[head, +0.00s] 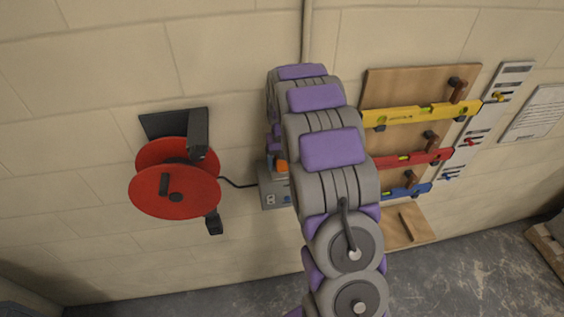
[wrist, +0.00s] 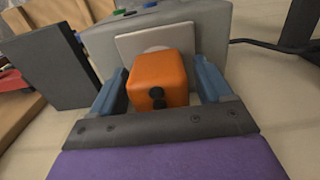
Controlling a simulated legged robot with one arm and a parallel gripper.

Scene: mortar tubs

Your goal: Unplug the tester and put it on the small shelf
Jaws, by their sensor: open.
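The tester is an orange block (wrist: 158,80) with dark round spots on its near face. It sits against the pale plate (wrist: 128,45) on a grey outlet box (wrist: 205,20). My gripper (wrist: 163,74) is open, with one blue finger on each side of the tester; I cannot tell if either touches it.
A red cable reel (head: 172,190) hangs on the wall at left, its black cable (head: 238,185) running to the box. At right a wooden board (head: 400,82) holds yellow, red and blue levels. A paper sheet (head: 536,113) hangs farther right. The floor (head: 480,275) below is mostly clear.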

